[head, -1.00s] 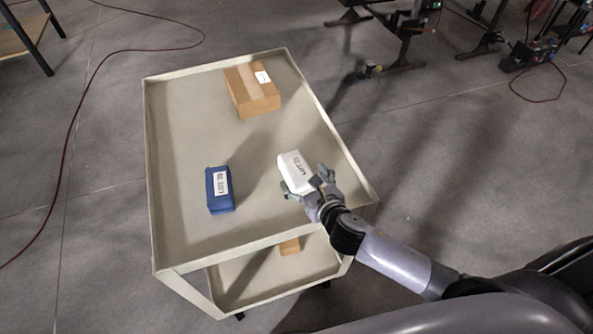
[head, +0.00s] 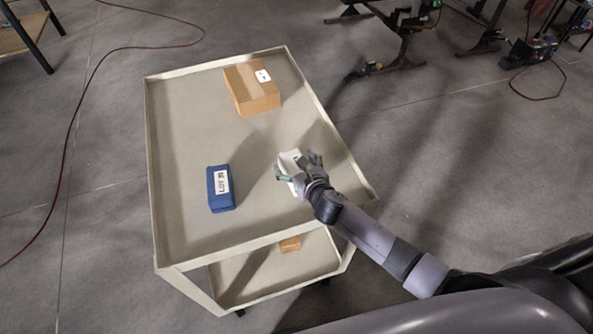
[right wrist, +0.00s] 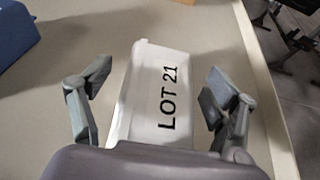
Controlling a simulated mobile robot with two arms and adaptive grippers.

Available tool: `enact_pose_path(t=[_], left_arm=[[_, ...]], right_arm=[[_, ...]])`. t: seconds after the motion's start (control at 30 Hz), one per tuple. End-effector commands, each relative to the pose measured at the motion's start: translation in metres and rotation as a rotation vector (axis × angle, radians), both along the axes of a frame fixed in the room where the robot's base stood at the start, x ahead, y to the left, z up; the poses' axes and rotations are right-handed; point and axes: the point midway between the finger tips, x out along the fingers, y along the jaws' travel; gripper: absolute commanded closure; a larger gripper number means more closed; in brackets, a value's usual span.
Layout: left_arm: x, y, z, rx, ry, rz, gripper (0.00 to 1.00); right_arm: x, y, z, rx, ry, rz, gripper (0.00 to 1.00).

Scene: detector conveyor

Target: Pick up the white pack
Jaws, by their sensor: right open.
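The white pack (head: 289,161) lies on the top tray of the cart, near its right side. In the right wrist view the white pack (right wrist: 160,92) shows its label "LOT 21". My right gripper (head: 296,170) is over the pack and hides part of it in the head view. In the right wrist view my right gripper (right wrist: 152,88) is open, one finger on each side of the pack, with gaps on both sides. My left gripper is not in view.
A blue pack (head: 221,188) lies left of the white pack; it also shows in the right wrist view (right wrist: 14,32). A brown box (head: 252,92) sits at the tray's far end. The cart's raised rim (head: 150,170) surrounds the tray. A small brown box (head: 290,244) lies on the lower shelf.

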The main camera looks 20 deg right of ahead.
Motion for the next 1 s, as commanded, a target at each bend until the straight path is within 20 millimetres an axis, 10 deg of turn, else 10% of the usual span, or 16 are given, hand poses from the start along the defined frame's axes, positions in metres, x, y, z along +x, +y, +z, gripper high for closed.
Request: enact_pose_path(t=[1.0], left_arm=[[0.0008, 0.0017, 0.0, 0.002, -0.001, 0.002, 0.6]], right_arm=[[-0.0014, 0.0009, -0.0013, 0.002, 0.003, 0.0, 0.78]])
